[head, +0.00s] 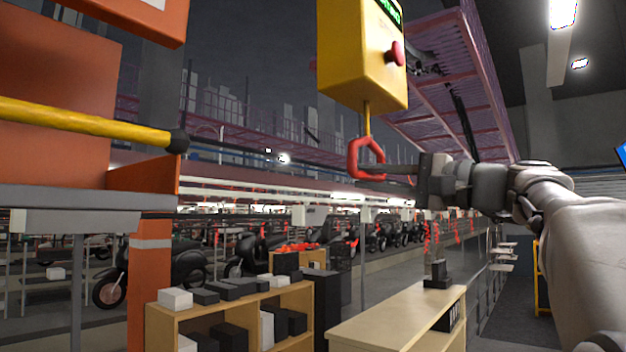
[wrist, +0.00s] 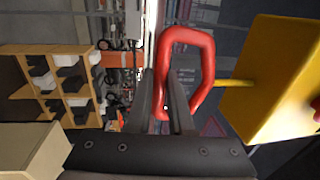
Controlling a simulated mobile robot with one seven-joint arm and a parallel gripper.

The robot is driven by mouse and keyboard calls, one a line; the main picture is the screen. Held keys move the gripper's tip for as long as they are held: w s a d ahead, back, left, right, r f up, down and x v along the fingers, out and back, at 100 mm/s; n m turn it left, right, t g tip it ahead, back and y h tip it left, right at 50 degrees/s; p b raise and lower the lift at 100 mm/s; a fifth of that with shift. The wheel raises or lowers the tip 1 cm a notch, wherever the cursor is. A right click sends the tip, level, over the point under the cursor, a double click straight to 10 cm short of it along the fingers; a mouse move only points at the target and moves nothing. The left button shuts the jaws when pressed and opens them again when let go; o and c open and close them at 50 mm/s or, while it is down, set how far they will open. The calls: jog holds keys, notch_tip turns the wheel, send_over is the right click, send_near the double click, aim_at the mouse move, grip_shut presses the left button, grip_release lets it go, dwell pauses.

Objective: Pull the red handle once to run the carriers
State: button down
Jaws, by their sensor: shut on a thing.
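The red handle (head: 354,160) is a closed loop hanging on a short yellow rod below a yellow control box (head: 358,50). My gripper (head: 372,170) reaches in from the right and is shut on the lower part of the loop. In the wrist view the red handle (wrist: 208,70) stands between and around my gripper's fingertips (wrist: 166,90), with the yellow box (wrist: 275,80) to its right. The box carries a red button (head: 397,53) on its right side and a green display at its top edge. The exact contact of the fingers is partly hidden.
A yellow bar with a black end (head: 90,122) juts in from the left by an orange housing (head: 60,110). A wooden shelf (head: 235,310) with boxes and a wooden bench (head: 390,318) stand below. Several motorcycles (head: 180,265) stand behind. The air around the handle is clear.

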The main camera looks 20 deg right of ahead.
jog(key=c, duration=0.8)
grip_release()
jog(key=b+v, duration=0.1)
jog(key=v, duration=0.8)
jog(key=shift+b, duration=0.4)
